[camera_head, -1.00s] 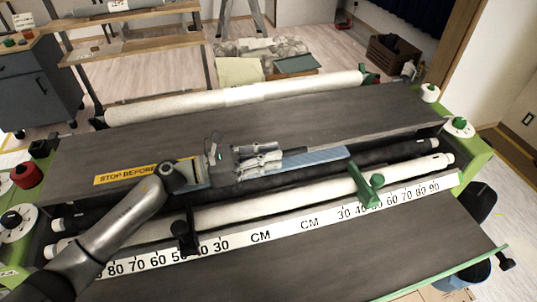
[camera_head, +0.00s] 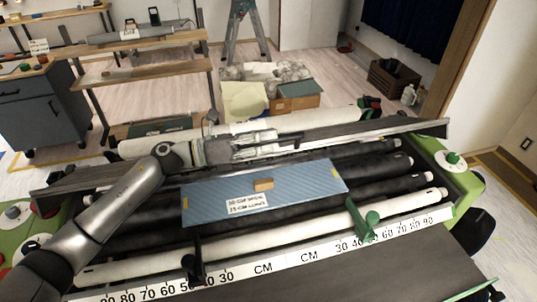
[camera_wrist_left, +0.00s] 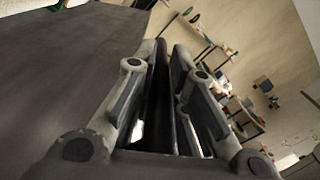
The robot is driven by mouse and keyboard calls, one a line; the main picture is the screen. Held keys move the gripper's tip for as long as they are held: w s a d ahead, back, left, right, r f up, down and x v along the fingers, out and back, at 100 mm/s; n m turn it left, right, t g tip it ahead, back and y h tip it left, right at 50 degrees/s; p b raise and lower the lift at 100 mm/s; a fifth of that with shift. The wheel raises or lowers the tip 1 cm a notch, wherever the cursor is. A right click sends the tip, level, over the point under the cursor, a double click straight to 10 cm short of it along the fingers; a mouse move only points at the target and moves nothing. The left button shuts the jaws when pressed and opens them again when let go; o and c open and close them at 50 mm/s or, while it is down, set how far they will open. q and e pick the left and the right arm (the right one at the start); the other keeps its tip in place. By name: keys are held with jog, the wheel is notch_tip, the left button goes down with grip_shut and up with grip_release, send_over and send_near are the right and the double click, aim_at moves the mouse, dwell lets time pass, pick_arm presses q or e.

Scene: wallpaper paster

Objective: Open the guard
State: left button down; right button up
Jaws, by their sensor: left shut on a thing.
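The guard (camera_head: 375,134), a long dark grey panel across the machine, is raised and seen nearly edge-on in the head view. Its dark face fills the upper left of the left wrist view (camera_wrist_left: 75,65). My left gripper (camera_head: 292,138) reaches over the rollers and is shut on the guard near the middle of its length. Its fingers (camera_wrist_left: 168,60) show close together in the wrist view, and the exact contact is hard to make out. My right gripper is not in view.
Below the raised guard lie several dark and white rollers (camera_head: 390,187) and a blue panel (camera_head: 215,197) with a label. A white scale bar (camera_head: 262,267) with a green clamp (camera_head: 364,220) runs along the front. Shelves (camera_head: 140,77) and boxes (camera_head: 297,94) stand behind.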

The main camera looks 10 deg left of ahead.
pick_arm(q)
jog(key=shift+w+a+r+n+p, duration=0.15)
jog(key=shift+w+a+r+n, duration=0.15)
jog(key=shift+w+r, duration=0.35)
jog(key=shift+w+a+r+n+p, duration=0.15)
jog(key=shift+w+r+n, duration=0.2)
jog(key=shift+r, duration=0.45)
